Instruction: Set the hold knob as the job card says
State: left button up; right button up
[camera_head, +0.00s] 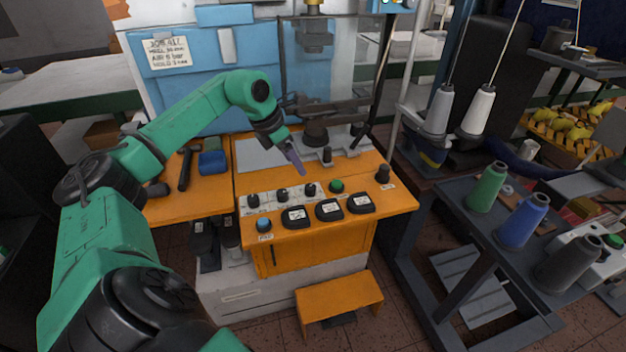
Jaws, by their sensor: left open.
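The job card (167,53) hangs on the blue machine front at the back left; its top line seems to read JOB A17, and its last line starts with HOLD, its value too small to be sure of. Three small black knobs stand in a row on a pale strip of the orange panel: a left knob (253,201), a middle knob (282,195) and a right knob (310,189). Their labels are unreadable, so I cannot tell which is the hold knob. My left gripper (298,167) is open, pointing down above and behind the middle and right knobs, apart from them. My right gripper is out of view.
Three black gauges (329,210) line the panel front, with a blue button (264,225) at left and a green button (337,186). A larger black knob (382,174) stands at right. A hammer (185,168) lies on the left. The press (316,135) rises behind.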

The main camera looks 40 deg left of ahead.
aim_at(310, 186)
pick_arm(q)
jog(key=p+x, duration=0.1)
jog(key=x, duration=0.3)
jog(key=shift+f, duration=0.4)
jog(key=x, duration=0.3)
jog(key=shift+w+a, duration=0.1)
jog(key=shift+w, duration=0.05)
jog(key=x, duration=0.3)
jog(key=shift+w+p, duration=0.2)
jog(key=shift+p, duration=0.2)
jog(key=shift+f, duration=0.2)
jog(key=shift+s, duration=0.1)
jog(key=shift+c, duration=0.3)
jog(key=shift+f, duration=0.1)
grip_shut()
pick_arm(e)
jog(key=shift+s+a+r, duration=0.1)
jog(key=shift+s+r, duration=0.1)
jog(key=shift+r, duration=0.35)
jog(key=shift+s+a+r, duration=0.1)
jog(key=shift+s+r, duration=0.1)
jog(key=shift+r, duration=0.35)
